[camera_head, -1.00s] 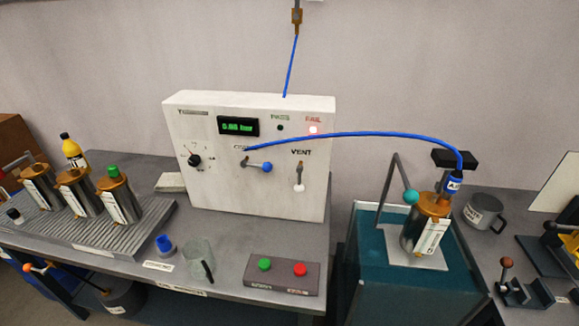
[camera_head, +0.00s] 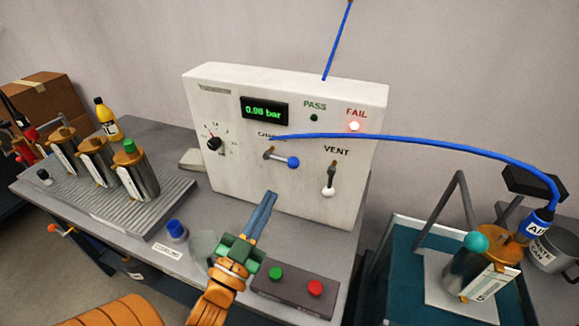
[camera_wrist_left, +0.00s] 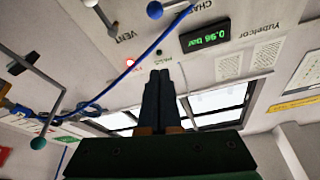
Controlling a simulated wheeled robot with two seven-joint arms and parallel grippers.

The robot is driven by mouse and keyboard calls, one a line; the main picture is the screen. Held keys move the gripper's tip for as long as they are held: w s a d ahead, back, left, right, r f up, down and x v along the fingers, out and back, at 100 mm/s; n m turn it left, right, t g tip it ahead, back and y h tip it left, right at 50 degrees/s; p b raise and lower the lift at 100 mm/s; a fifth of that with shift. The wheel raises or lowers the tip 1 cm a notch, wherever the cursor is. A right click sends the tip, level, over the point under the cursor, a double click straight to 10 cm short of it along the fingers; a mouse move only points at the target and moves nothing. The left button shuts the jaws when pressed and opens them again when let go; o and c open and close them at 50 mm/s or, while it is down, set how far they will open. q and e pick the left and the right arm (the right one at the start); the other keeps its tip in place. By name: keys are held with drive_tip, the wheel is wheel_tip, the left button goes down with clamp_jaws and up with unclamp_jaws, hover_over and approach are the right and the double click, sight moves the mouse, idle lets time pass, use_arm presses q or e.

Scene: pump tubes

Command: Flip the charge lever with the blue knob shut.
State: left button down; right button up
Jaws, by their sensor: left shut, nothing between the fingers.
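The charge lever with the blue knob (camera_head: 293,162) is on the front of the white panel (camera_head: 228,150). It points to the right and slightly down from its pivot under the "CHA…" label. In the left wrist view, which is upside down, the blue knob (camera_wrist_left: 155,10) is at the top edge. My left gripper (camera_head: 271,194) is shut and empty in front of the panel, below and left of the knob and apart from it. The closed fingers also show in the left wrist view (camera_wrist_left: 160,74). My right gripper is out of view.
The vent lever with a white knob (camera_head: 328,192) hangs to the right. A blue hose (camera_head: 430,148) crosses the panel front above the charge lever. The display (camera_head: 264,110) reads about 0.96 bar.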

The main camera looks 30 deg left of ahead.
sight(293, 162)
use_arm(q)
drive_tip(key=w+a+p, duration=0.2)
drive_tip(key=w, duration=1)
drive_tip(key=shift+a+f, duration=0.2)
drive_tip(key=shift+a, duration=0.2)
